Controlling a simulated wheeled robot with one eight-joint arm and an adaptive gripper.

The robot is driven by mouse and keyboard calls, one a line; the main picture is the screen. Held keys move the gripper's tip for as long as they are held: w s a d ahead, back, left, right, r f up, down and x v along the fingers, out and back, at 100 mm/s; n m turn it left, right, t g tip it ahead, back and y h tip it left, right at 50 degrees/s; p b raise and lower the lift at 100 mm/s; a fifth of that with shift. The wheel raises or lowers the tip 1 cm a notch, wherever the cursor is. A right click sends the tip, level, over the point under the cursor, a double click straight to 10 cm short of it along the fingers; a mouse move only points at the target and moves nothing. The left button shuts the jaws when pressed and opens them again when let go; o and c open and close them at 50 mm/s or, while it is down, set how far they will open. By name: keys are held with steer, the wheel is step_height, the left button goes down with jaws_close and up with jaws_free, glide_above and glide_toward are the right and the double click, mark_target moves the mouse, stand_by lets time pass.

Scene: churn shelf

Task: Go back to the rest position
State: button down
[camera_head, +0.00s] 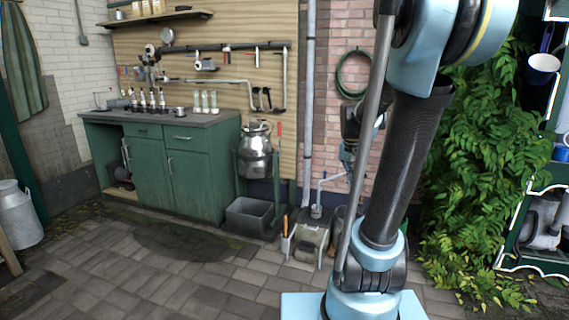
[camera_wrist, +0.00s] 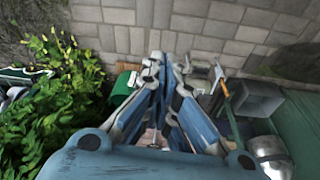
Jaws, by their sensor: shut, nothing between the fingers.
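My gripper (camera_wrist: 162,70) shows in the wrist view, with its blue and grey fingers close together and nothing held between them. It points over grey paving. In the head view my arm stands upright on the right side of the picture. The end of my arm is partly hidden behind its dark link, in front of the brick wall, and the fingers there are too small to make out.
A green cabinet (camera_head: 183,165) with bottles stands along the back wall. A metal churn (camera_head: 255,150) hangs above a grey trough (camera_head: 250,215). Leafy bushes (camera_head: 478,160) and a green shelf (camera_head: 540,225) are at right. A milk can (camera_head: 18,215) stands far left. Paving at front left is clear.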

steer(key=s+a+f+n, duration=0.1)
steer(key=s+f+n, duration=0.1)
steer(key=s, duration=0.4)
steer(key=s+a+f+n, duration=0.1)
steer(key=s+a+f, duration=0.1)
steer(key=s, duration=0.5)
steer(key=s+a+f+n+y, duration=0.1)
steer(key=s+a+f+n, duration=0.1)
steer(key=s, duration=0.5)
steer(key=shift+f+n+t, duration=0.3)
steer(key=shift+f, duration=0.55)
steer(key=shift+a, duration=0.1)
steer(key=shift+w+f, duration=0.2)
steer(key=shift+w, duration=0.15)
